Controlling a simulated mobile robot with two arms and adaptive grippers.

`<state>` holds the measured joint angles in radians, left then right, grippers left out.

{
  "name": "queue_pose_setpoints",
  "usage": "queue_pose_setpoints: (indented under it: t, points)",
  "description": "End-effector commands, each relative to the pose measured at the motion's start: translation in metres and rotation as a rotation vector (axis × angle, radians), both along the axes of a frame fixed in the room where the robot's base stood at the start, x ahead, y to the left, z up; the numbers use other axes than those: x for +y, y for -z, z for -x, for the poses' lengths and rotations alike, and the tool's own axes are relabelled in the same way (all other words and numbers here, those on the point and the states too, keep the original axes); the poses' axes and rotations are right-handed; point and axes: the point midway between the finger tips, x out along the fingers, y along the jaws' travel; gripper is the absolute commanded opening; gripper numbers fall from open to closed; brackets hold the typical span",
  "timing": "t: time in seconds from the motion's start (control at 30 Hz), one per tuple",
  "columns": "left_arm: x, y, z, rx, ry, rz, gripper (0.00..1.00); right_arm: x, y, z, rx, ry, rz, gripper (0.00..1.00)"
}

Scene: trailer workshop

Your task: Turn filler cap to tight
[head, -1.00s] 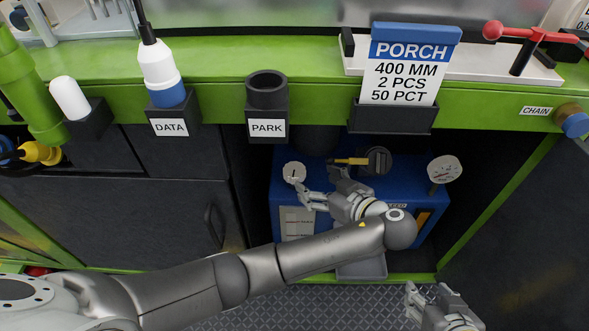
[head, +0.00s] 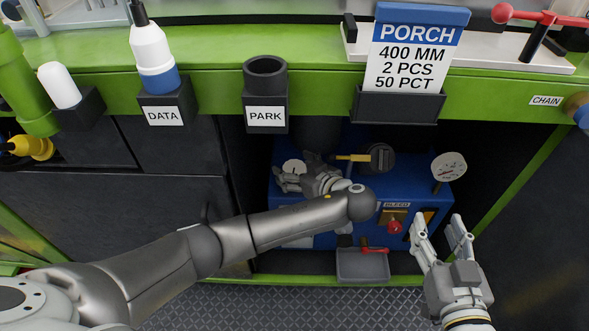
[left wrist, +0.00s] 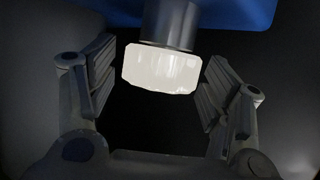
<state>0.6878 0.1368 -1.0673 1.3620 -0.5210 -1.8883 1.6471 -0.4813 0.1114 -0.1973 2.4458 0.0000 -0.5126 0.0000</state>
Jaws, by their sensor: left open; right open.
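A pale ribbed cap (left wrist: 161,69) sits on a grey neck at the blue unit (left wrist: 232,10) in the left wrist view. It lies between the two spread fingers of my left gripper (left wrist: 159,85), with a gap on each side. In the head view my left gripper (head: 290,180) is at the left of the blue unit (head: 405,190), beside a white round top (head: 292,167) that looks like the same cap. Whether the cap is tight cannot be read. My right gripper (head: 439,222) is open and empty, right of the tray.
A black round fitting (head: 378,157) with a yellow handle (head: 350,157) and a gauge (head: 449,168) are on the unit. A red valve handle (head: 394,227) and grey tray (head: 362,265) are low in front. The green bench edge (head: 330,110) overhangs the recess.

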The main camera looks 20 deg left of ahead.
Motion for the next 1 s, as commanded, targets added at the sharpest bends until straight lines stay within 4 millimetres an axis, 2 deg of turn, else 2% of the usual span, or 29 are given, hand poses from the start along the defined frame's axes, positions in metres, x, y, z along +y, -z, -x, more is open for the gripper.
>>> queue_pose_setpoints:
  t: [0.4, 0.73, 0.77, 1.0]
  points:
    - [0.0038, 0.0018, -0.0032, 0.0, 0.001, 0.0, 0.72, 0.0014, -0.0061, -0.0013, -0.032, -0.002, -0.009, 0.49]
    - [0.0037, 0.0019, -0.003, 0.0, 0.001, 0.0, 0.29, 0.0012, -0.0061, -0.0013, -0.031, -0.002, -0.008, 0.49]
    - [0.0037, 0.0019, -0.003, 0.0, 0.001, 0.001, 0.27, 0.0012, -0.0061, -0.0013, -0.031, -0.002, -0.008, 0.49]
    - [0.0038, 0.002, -0.0024, 0.002, 0.014, 0.001, 0.27, 0.0005, -0.0026, -0.0004, -0.006, -0.001, -0.001, 0.49]
